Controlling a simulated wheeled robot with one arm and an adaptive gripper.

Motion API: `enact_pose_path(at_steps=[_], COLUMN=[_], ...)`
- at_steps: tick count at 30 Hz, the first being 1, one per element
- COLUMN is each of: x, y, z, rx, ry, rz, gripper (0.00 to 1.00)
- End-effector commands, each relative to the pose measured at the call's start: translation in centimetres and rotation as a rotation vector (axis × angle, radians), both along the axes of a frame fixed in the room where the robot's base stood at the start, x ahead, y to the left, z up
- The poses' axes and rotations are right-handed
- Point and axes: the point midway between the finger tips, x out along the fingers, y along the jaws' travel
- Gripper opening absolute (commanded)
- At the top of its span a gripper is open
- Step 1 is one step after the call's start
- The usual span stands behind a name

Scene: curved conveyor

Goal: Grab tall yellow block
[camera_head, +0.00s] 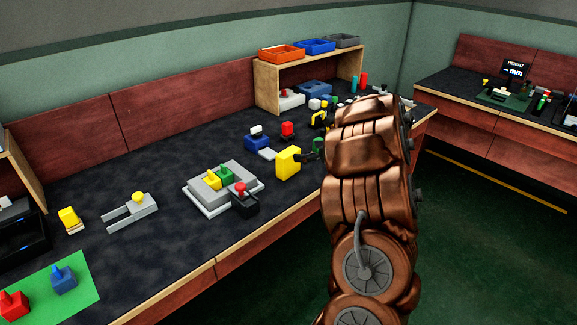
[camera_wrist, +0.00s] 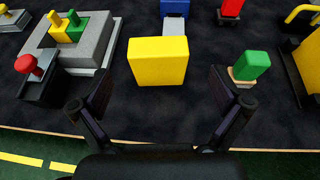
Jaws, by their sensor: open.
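A tall yellow block (camera_head: 288,163) stands on the dark bench top near its front edge, left of my copper-coloured arm. In the wrist view the yellow block (camera_wrist: 158,61) is upright in the upper middle, ahead of my gripper (camera_wrist: 160,92). My gripper is open, with one finger on each side below the block and a gap between fingers and block. Nothing is between the fingers. In the head view my gripper (camera_head: 309,156) shows only in part beside the block; my arm hides the rest.
A grey fixture (camera_wrist: 86,45) with yellow and green pieces and a red-knobbed black box (camera_wrist: 42,78) stand left of the block. A green block (camera_wrist: 250,66) on a small base stands close by the right finger. A blue piece (camera_head: 257,142) is behind.

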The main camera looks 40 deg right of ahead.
Motion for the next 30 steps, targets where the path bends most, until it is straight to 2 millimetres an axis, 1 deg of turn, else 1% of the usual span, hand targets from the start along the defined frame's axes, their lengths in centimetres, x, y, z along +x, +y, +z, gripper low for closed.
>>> enact_pose_path(at_steps=[7,11,18,22,25,30], x=[1.9,2.6,4.8,6.1,6.6,6.8], y=[0.3,0.4,0.8,0.9,0.8,0.8], z=[-0.9,-1.2,-2.8,-3.2,-3.5,-3.6], rx=[-0.003,-0.002,0.002,-0.002,-0.003,-0.002], ry=[0.000,-0.001,0.001,-0.001,-0.001,-0.001], rz=[0.009,0.007,0.007,0.008,0.007,0.005], gripper=[1.00,1.00,1.00,1.00,1.00,1.00])
